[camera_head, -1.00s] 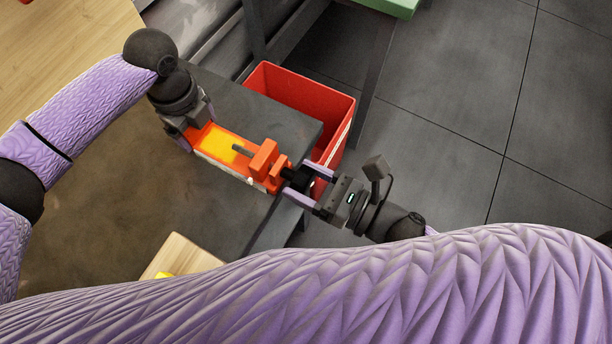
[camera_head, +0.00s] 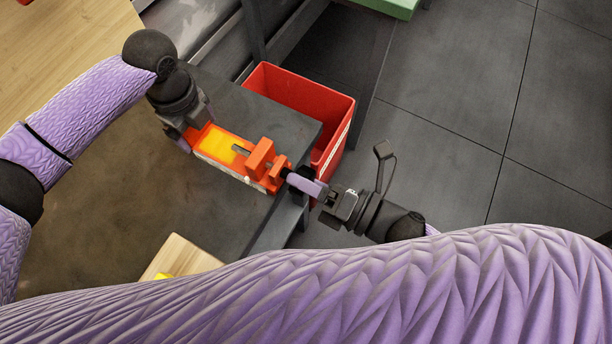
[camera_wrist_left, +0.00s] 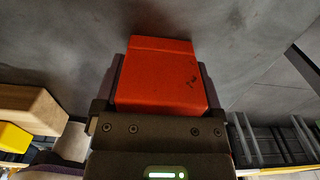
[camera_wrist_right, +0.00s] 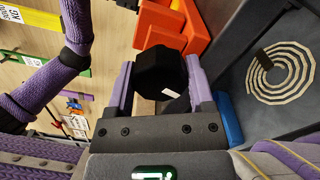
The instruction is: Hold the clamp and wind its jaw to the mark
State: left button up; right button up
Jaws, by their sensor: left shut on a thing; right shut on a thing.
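The orange clamp (camera_head: 224,158) has a yellow bed, a dark screw and a block-like orange jaw (camera_head: 260,157) on the screw. A pale strip with a small white spot (camera_head: 247,179) runs along its near side; I cannot tell if that spot is the mark. My left gripper (camera_head: 190,133) is shut on the clamp's far-left end, whose red block (camera_wrist_left: 160,75) fills the left wrist view between the fingers. My right gripper (camera_head: 306,186) is shut on the black knob (camera_wrist_right: 157,75) at the screw's right end. The knob shows a white tick.
The clamp is over the dark tabletop (camera_head: 226,101), near its right edge. A red bin (camera_head: 305,98) stands just beyond that edge. A wooden block with something yellow (camera_head: 180,256) lies at the near side. A coiled pale ring shape (camera_wrist_right: 281,72) shows in the right wrist view.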

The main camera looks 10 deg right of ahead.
jog(key=m, duration=0.4)
jog(key=shift+m, duration=0.3)
jog(key=m, duration=0.4)
jog(key=shift+m, duration=0.3)
jog(key=m, duration=0.4)
jog(key=shift+f+m, duration=0.15)
jog(key=shift+m, duration=0.15)
jog(key=m, duration=0.9)
jog(key=shift+s, duration=0.1)
jog(key=m, duration=0.4)
jog(key=shift+f+m, duration=0.1)
jog(key=shift+m, duration=0.2)
jog(key=m, duration=0.5)
jog(key=shift+a, duration=0.1)
jog(key=m, duration=0.4)
jog(key=shift+s+m, duration=0.1)
jog(key=shift+m, duration=0.3)
jog(key=m, duration=1.3)
jog(key=shift+m, duration=0.3)
jog(key=m, duration=0.3)
jog(key=shift+m, duration=0.3)
jog(key=m, duration=0.3)
jog(key=shift+m, duration=0.3)
jog(key=m, duration=0.4)
jog(key=shift+r+m, duration=0.3)
jog(key=shift+m, duration=0.7)
